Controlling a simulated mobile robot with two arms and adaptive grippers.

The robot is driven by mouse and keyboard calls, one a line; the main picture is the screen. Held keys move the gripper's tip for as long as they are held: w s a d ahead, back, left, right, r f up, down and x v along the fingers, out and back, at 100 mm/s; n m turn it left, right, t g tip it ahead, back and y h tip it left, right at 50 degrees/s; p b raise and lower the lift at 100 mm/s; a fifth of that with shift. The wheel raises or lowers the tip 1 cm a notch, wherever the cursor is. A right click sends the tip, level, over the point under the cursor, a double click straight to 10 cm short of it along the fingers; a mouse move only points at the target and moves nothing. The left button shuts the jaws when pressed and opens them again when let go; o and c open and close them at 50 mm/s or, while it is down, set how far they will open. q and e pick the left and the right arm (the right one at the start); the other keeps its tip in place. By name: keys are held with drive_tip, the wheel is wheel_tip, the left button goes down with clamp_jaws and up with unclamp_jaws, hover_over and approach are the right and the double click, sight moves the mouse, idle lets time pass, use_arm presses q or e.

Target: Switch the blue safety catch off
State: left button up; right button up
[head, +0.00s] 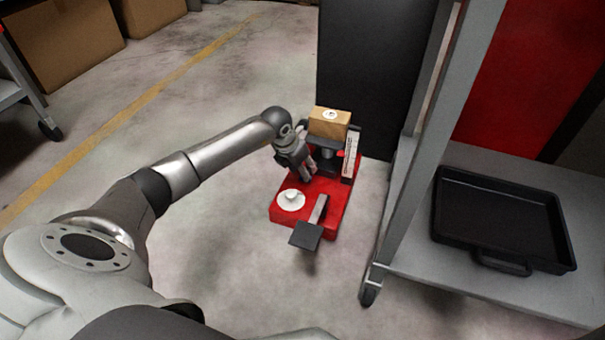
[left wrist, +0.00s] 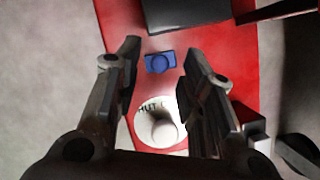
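The blue safety catch (left wrist: 160,62) is a small blue block with a round part, on the red base (left wrist: 229,30) in the left wrist view. It shows between the finger ends of my left gripper (left wrist: 160,50), which is open and empty. I cannot tell how far the fingers are above it. In the head view my left gripper (head: 306,172) is over the red base (head: 281,215), and I cannot make out the catch there. A white disc with a knob (left wrist: 165,130) and partly readable lettering lies nearer the wrist; it also shows in the head view (head: 291,200). My right gripper is out of view.
A black pedal (head: 306,235) juts from the base's front. A wooden block (head: 330,120) and an upright white scale (head: 351,153) stand at its back. A grey rack with a black tray (head: 500,215) is at right. Open floor lies to the left.

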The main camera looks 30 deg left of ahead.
use_arm(q)
drive_tip(key=shift+w+f, duration=0.15)
drive_tip(key=shift+f, duration=0.15)
clamp_jaws()
idle(0.3)
